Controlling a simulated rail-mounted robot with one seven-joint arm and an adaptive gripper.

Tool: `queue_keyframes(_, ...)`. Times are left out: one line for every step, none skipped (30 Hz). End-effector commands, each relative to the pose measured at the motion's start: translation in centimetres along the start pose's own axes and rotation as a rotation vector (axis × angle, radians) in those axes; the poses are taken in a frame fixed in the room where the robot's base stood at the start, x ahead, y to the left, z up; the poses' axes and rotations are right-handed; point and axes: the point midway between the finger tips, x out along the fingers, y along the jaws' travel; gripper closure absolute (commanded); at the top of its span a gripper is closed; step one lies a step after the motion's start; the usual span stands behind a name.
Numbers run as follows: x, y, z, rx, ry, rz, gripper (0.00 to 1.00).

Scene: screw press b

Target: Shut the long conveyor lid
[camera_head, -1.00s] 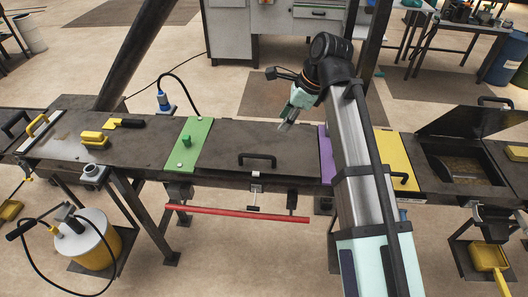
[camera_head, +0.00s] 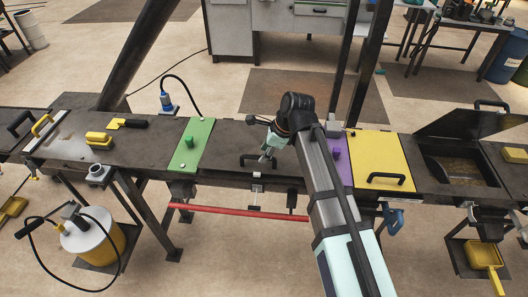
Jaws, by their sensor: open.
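A long dark conveyor lid (camera_head: 225,163) lies flat between the green panel and the purple panel, with a black handle (camera_head: 248,161) near its front edge. Another dark lid (camera_head: 462,122) stands raised at the right, over an opening (camera_head: 458,168) with brownish material inside. I cannot tell from the view which one is the lid called long. My gripper (camera_head: 267,155) is open and empty, pointing down just above the flat lid, close to the handle's right end. I cannot tell whether it touches the handle. My arm hides the right part of the flat lid.
The green panel (camera_head: 186,155), purple panel (camera_head: 339,172) and yellow panel (camera_head: 382,147) sit along the conveyor. A red bar (camera_head: 230,211) runs below its front. A slanted dark beam (camera_head: 138,52) rises behind.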

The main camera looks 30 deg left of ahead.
Motion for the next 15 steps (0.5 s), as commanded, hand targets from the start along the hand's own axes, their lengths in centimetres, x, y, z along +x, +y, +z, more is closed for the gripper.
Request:
queue_keyframes(0.4, 0.0, 0.0, 0.0, 0.001, 0.002, 0.59)
queue_keyframes(0.6, 0.0, 0.0, 0.0, 0.0, 0.001, 0.59)
queue_keyframes(0.9, 0.0, 0.0, 0.0, 0.0, 0.0, 0.59)
queue_keyframes(1.1, 0.0, 0.0, 0.0, 0.0, 0.0, 0.59)
queue_keyframes(1.2, 0.0, 0.0, 0.0, 0.0, 0.0, 0.59)
queue_keyframes(1.4, 0.0, 0.0, 0.0, 0.0, 0.0, 0.59)
queue_keyframes(1.5, 0.0, 0.0, 0.0, 0.0, 0.0, 0.59)
queue_keyframes(1.5, 0.0, 0.0, 0.0, 0.0, 0.0, 0.59)
queue_keyframes(1.6, 0.0, 0.0, 0.0, 0.0, 0.0, 0.59)
queue_keyframes(1.6, 0.0, 0.0, 0.0, 0.0, 0.0, 0.59)
queue_keyframes(1.6, 0.0, 0.0, 0.0, 0.0, 0.0, 0.59)
queue_keyframes(1.6, 0.0, 0.0, 0.0, 0.0, 0.0, 0.59)
queue_keyframes(1.6, 0.0, 0.0, 0.0, 0.0, 0.0, 0.59)
queue_keyframes(1.6, 0.0, 0.0, 0.0, 0.0, 0.0, 0.59)
queue_keyframes(1.6, 0.0, 0.0, 0.0, 0.0, 0.0, 0.59)
